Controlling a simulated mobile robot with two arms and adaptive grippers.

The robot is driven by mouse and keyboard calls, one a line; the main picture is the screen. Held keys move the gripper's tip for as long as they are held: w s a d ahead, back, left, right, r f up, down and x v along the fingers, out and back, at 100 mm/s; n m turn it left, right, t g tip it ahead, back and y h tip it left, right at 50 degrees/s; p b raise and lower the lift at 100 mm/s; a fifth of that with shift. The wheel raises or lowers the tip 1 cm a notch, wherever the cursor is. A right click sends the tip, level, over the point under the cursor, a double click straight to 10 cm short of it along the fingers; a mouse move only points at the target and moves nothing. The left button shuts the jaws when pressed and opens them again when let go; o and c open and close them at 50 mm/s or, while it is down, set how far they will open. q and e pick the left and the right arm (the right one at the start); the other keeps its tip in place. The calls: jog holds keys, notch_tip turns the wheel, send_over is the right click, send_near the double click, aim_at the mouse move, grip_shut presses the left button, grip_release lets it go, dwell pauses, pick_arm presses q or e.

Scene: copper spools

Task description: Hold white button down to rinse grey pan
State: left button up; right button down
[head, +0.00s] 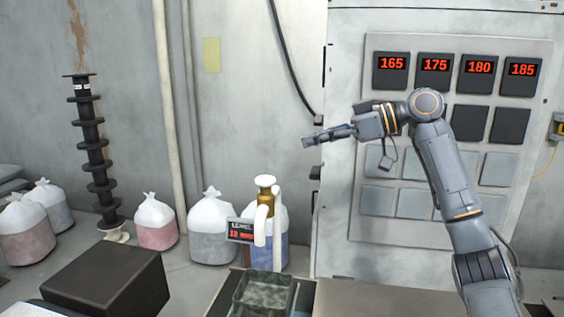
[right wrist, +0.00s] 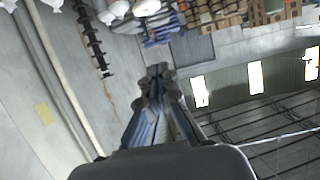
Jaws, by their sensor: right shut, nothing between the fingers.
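A grey-green rectangular pan (head: 244,301) sits low at the front centre in the head view, cut off by the bottom edge. Behind it stands a tap-like fixture with a gold neck (head: 265,195), white curved pipes and a small red-lit display (head: 240,231). I cannot make out a white button for certain. My right gripper (head: 309,140) is shut and empty, pointing left in the air, higher than the fixture and apart from it. Its closed fingers also show in the right wrist view (right wrist: 158,74). My left gripper is not in view.
A light grey cabinet panel (head: 357,225) with red number displays stands behind my right arm. Several white-topped bags (head: 212,228) line the wall. A dark block (head: 105,280) is at front left, and a black finned column (head: 94,150) stands behind it.

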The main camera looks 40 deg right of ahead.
jog(key=p, duration=0.4)
send_over(273, 179)
notch_tip(273, 179, down, 3)
jog(key=shift+d+r, duration=0.1)
notch_tip(273, 179, down, 4)
jog(key=shift+w+r, duration=0.1)
jog(key=shift+r, duration=0.15)
jog(key=shift+s+f+p, duration=0.2)
jog(key=shift+f+p, duration=0.2)
jog(key=shift+f, duration=0.15)
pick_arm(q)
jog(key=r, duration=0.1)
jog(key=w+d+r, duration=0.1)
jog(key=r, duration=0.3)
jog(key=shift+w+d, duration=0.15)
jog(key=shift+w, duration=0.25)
pick_arm(e)
jog(key=shift+w+f, duration=0.1)
jog(key=shift+f+b, duration=0.95)
jog(key=shift+b, duration=0.1)
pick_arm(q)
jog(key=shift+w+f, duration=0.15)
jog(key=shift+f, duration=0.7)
pick_arm(e)
jog(key=shift+f, duration=0.2)
dwell(2.8)
